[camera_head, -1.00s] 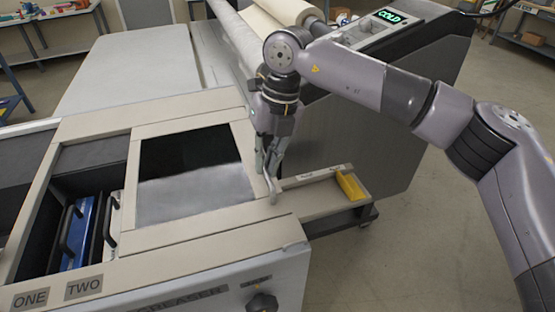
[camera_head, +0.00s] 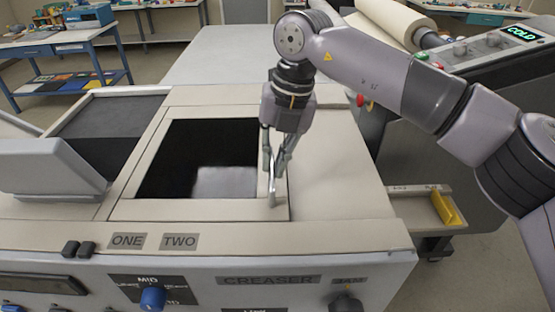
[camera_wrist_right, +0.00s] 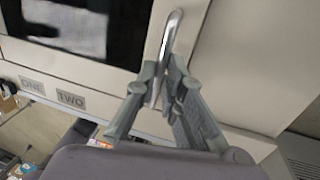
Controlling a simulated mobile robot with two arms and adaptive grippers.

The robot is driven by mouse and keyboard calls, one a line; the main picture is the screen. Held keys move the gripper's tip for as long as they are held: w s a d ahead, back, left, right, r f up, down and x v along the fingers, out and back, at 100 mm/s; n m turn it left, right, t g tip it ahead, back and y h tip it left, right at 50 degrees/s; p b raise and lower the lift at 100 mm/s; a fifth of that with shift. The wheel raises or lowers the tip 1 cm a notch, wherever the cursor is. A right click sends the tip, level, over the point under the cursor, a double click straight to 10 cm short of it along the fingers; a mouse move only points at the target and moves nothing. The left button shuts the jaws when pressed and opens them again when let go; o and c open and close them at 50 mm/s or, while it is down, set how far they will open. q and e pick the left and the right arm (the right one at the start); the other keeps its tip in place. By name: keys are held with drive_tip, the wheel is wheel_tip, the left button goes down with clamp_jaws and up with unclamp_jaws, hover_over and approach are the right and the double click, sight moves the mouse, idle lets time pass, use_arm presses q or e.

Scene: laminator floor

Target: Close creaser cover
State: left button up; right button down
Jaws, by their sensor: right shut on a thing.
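The creaser cover is a beige frame (camera_head: 215,209) around a dark, glossy window (camera_head: 205,160). It lies flat on top of the creaser, behind the labels ONE (camera_head: 127,241) and TWO (camera_head: 180,241). A metal bar handle (camera_head: 273,192) stands on the cover's right edge. My right gripper (camera_head: 274,170) points down and is shut on this handle. In the right wrist view the handle (camera_wrist_right: 172,35) passes up between the fingers of the right gripper (camera_wrist_right: 163,88). The bay with the blue and pale cassettes is not visible now. My left gripper is out of view.
A grey slanted panel (camera_head: 45,165) stands at the left. Flat bare deck (camera_head: 335,200) lies right of the cover. A side tray (camera_head: 415,197) with a yellow block (camera_head: 444,207) sits at the right, near the laminator with its COLD display (camera_head: 522,34).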

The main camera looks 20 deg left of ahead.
drive_tip(key=shift+s+a, duration=0.1)
drive_tip(key=shift+a, duration=0.05)
drive_tip(key=c, duration=2)
unclamp_jaws()
drive_tip(key=o, duration=0.3)
drive_tip(key=shift+a, duration=0.2)
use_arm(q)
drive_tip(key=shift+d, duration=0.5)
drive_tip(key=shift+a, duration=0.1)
use_arm(e)
drive_tip(key=shift+d, duration=0.1)
drive_tip(key=shift+r, duration=0.1)
drive_tip(key=r, duration=0.4)
drive_tip(key=d+r, duration=0.1)
drive_tip(key=r, duration=0.2)
drive_tip(key=d+r, duration=0.1)
drive_tip(key=r, duration=0.3)
drive_tip(key=shift+w+d+r, duration=0.1)
drive_tip(key=shift+w+r, duration=0.2)
drive_tip(key=shift+w, duration=0.1)
